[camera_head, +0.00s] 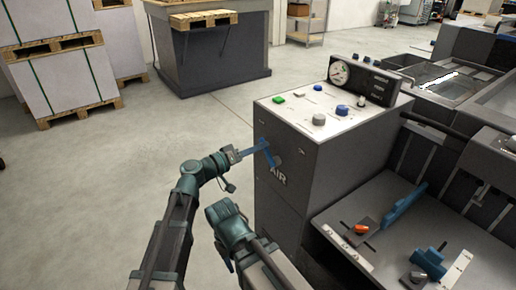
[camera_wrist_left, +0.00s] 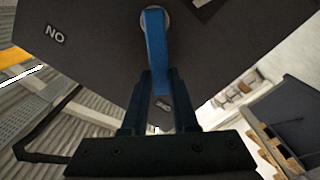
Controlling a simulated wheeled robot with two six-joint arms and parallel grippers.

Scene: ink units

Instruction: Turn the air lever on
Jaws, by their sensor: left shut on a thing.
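An ON label (camera_wrist_left: 54,33) shows upside down, away from the lever. A small label (camera_wrist_left: 162,104) shows between the fingers, too small to read. My right gripper does not show.
The cabinet top (camera_head: 300,112) carries buttons, knobs and a gauge (camera_head: 340,72). A lower grey panel with a blue handle (camera_head: 405,207) and an orange knob (camera_head: 361,229) lies to the right. The floor (camera_head: 120,190) left of the cabinet is clear.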

